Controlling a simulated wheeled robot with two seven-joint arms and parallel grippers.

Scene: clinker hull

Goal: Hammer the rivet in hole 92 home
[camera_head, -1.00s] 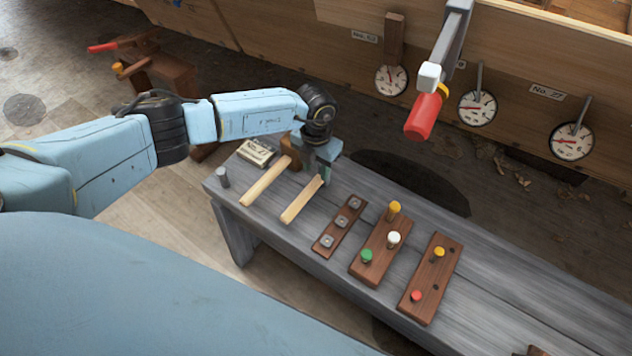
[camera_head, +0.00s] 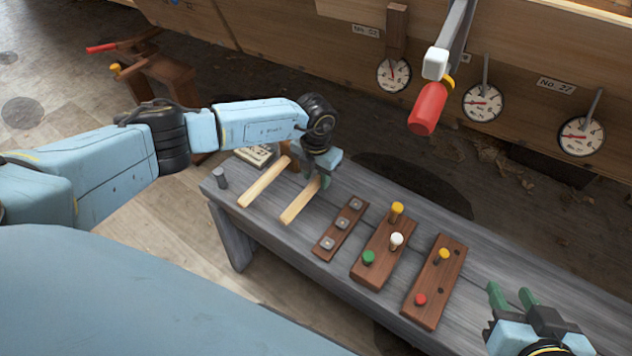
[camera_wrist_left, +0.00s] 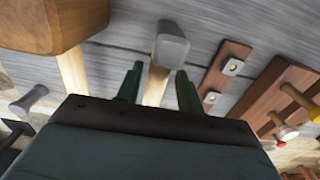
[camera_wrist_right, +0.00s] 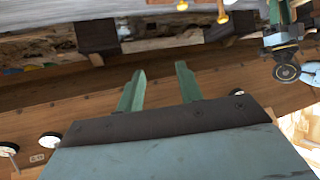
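A hammer with a pale handle (camera_head: 300,202) lies on the grey bench. Its metal head (camera_wrist_left: 172,46) shows in the left wrist view; my gripper hides it in the head view. My left gripper (camera_head: 322,180) is over the handle near the head. Its green fingers (camera_wrist_left: 157,88) stand apart, one on each side of the handle, with gaps showing. My right gripper (camera_head: 512,296) is open and empty over the bench's right part; its spread fingers also show in the right wrist view (camera_wrist_right: 160,85). No number 92 is readable, and I cannot tell which rivet sits in that hole.
A wooden mallet (camera_wrist_left: 55,22) lies left of the hammer. Right of it are a strip with square plates (camera_head: 340,229), a block with yellow, white and green pegs (camera_head: 372,277), and another with yellow and red pegs (camera_head: 423,312). A red-handled tool (camera_head: 430,108) hangs by the hull dials.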

